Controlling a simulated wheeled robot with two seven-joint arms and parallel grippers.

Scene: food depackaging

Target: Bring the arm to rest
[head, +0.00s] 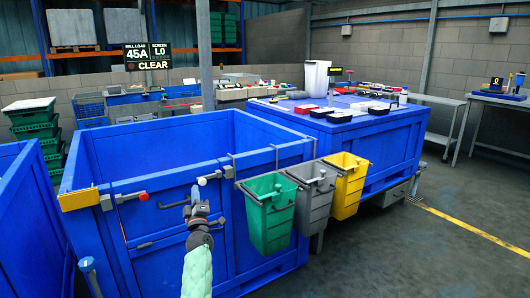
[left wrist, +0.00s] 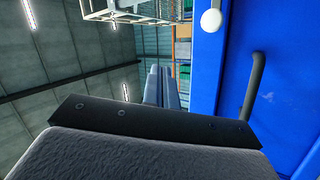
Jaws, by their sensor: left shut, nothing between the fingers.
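My left arm, in a pale green sleeve, rises from the bottom of the head view. My left gripper (head: 195,190) is upright in front of the big blue bin (head: 165,187). It is shut and empty. In the left wrist view its two grey fingers (left wrist: 162,87) lie together, pointing up, with a blue wall (left wrist: 285,110) close on the right. My right gripper is not in view.
Open floor (head: 420,250) lies at the right.

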